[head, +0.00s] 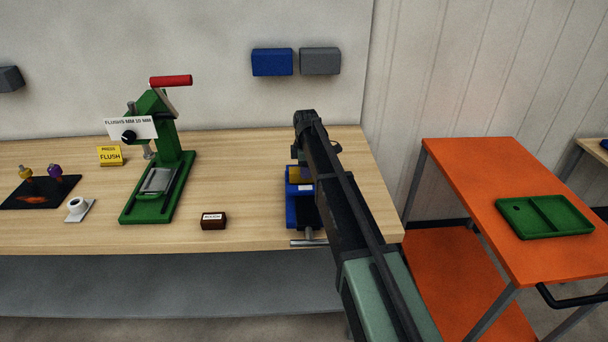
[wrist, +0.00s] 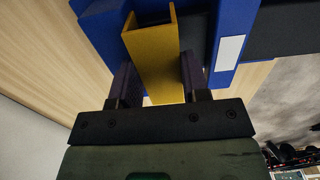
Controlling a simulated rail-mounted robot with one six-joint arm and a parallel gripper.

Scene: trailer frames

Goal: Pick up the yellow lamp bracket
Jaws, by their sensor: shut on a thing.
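The yellow lamp bracket (wrist: 157,60) is an upright-walled yellow channel piece in the wrist view. My gripper (wrist: 158,75) has a dark finger on each side of it and is shut on it. The bracket is still at the blue vise (wrist: 228,30), whose blue parts lie beyond and on both sides of it; I cannot tell if the vise grips it. In the head view a bit of the bracket (head: 295,174) shows above the blue vise (head: 294,210). My arm hides the right part of the vise and most of my gripper there.
A green press (head: 160,190) with a red handle stands left on the wooden bench (head: 250,165). A small dark red block (head: 213,221) sits between press and vise. An orange cart (head: 470,190) with a green tray (head: 545,216) stands right of the bench.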

